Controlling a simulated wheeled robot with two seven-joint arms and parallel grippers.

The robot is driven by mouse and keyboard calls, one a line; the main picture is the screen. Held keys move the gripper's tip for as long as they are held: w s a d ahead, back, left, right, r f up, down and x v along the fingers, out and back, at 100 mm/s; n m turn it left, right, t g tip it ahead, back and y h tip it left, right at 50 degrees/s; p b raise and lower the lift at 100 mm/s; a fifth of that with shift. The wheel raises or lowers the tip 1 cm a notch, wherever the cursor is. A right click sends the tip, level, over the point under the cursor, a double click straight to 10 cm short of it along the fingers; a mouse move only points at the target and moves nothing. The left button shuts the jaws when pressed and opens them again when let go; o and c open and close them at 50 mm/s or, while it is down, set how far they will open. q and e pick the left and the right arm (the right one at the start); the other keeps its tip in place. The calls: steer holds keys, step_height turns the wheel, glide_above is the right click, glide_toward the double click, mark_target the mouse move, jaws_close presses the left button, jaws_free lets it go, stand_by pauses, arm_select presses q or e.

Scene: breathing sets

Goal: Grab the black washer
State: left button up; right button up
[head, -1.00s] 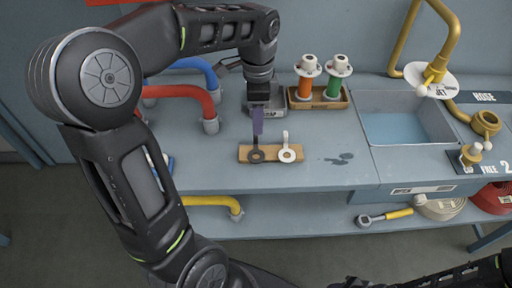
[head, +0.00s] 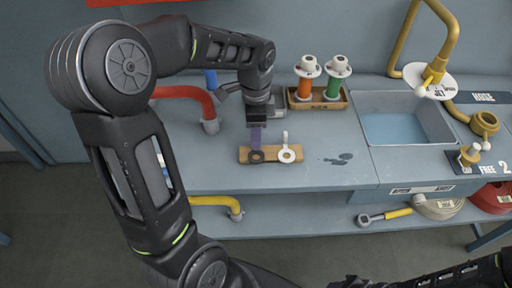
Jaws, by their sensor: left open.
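The black washer (head: 256,156) lies on the left part of a small wooden board (head: 271,159) on the bench. A white washer (head: 287,156) with an upright white peg lies to its right on the same board. My left gripper (head: 256,146) points down right over the black washer, its purplish fingers reaching close to it. The gripper is open; whether the fingers touch the washer cannot be told. My right gripper is not visible; only part of my right arm shows at the bottom right.
A wooden rack (head: 318,104) with orange and green white-capped pieces stands behind. A sink (head: 404,128) with a brass tap (head: 432,72) is to the right. A red pipe (head: 205,101) stands left. The bench right of the board is clear apart from a dark wet patch.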

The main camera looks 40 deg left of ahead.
arm_select(q)
steer(key=shift+c, duration=0.5)
jaws_close()
stand_by(0.3)
